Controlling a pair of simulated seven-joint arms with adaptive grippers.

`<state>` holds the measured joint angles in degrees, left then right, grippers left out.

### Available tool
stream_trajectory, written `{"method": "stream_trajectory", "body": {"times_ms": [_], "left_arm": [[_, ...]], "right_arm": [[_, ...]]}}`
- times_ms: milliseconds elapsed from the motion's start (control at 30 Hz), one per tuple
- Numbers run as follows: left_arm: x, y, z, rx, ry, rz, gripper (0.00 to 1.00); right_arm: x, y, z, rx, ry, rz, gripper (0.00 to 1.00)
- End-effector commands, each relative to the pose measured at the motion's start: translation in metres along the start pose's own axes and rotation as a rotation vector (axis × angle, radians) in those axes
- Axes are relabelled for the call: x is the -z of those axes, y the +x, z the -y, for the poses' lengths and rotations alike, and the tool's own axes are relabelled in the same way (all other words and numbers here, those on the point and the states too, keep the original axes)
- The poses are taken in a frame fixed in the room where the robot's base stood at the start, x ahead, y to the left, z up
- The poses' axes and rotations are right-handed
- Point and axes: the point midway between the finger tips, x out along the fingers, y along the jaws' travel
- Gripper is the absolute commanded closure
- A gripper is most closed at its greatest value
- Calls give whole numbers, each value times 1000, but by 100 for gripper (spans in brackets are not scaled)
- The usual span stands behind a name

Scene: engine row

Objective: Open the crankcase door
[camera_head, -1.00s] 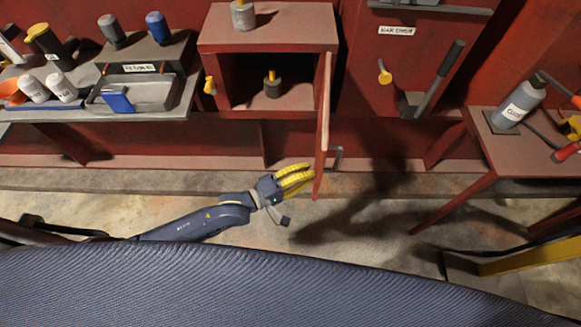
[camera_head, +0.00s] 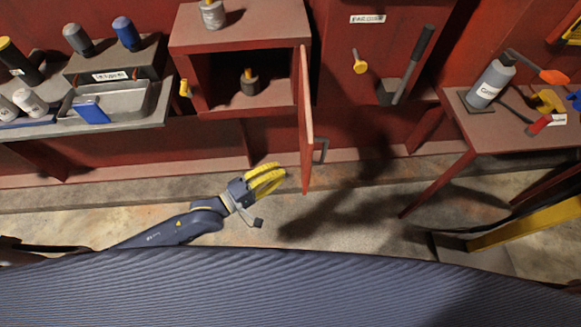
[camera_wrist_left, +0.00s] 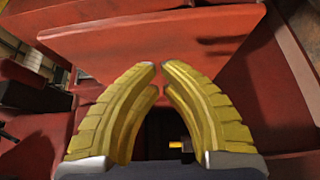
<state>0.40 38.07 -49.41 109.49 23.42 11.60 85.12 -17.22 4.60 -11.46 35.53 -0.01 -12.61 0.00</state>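The crankcase door (camera_head: 306,125) is a thin red panel in the head view. It stands swung out from the front right edge of the red box (camera_head: 240,30), seen almost edge-on. Its grey handle (camera_head: 321,151) shows on the right side. The box interior is exposed, with a dark cylinder with a yellow top (camera_head: 249,84) inside. My left gripper (camera_head: 284,174) is just left of the door's lower end, with a small gap between. In the left wrist view its yellow fingers (camera_wrist_left: 162,80) converge almost tip to tip with nothing between them. My right gripper is not in view.
A tray shelf (camera_head: 155,112) with bottles is at left. A side table (camera_head: 520,135) with a grey bottle (camera_head: 491,83) and tools is at right. A yellow bar (camera_head: 525,224) lies at lower right.

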Motion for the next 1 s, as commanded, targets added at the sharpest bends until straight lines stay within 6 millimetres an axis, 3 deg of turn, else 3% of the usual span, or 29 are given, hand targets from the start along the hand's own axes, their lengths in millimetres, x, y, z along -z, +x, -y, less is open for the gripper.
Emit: {"method": "stream_trajectory", "body": {"times_ms": [200,400,600,867,933,1000], "left_arm": [[-9,-41,1,4,-1,0,100],[-14,-66,0,2,-2,0,100],[-17,-79,0,1,-1,0,100],[-18,-82,2,9,83,3,100],[-18,-83,8,29,172,9,100],[-13,-87,28,81,296,15,100]], "right_arm": [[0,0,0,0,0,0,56],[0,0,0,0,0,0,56],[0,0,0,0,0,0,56],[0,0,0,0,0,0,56],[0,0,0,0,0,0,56],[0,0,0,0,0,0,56]]}}
